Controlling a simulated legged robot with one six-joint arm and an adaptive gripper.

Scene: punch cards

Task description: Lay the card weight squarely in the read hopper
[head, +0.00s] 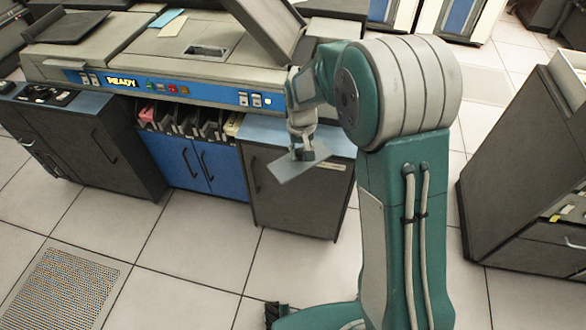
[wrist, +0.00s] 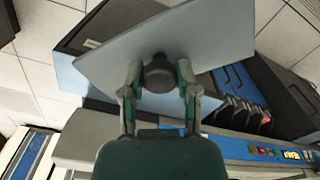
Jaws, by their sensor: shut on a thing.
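The card weight (head: 308,170) is a flat grey-blue plate with a dark knob. My gripper (head: 303,148) is shut on the knob and holds the plate tilted in the air, in front of the right end of the card machine. In the wrist view the plate (wrist: 190,40) fills the upper middle, and my two fingers (wrist: 159,82) close on the knob from both sides. The card machine (head: 160,55) has a blue panel lit READY. A recess with a dark opening (head: 205,51) is in its top. I cannot tell for certain which part is the read hopper.
A raised slanted panel (head: 262,25) stands on the machine near my arm. Below the held plate is a dark cabinet (head: 290,200) with a blue top. Several stacker pockets (head: 185,122) lie left of it. A grey cabinet (head: 530,170) stands at right.

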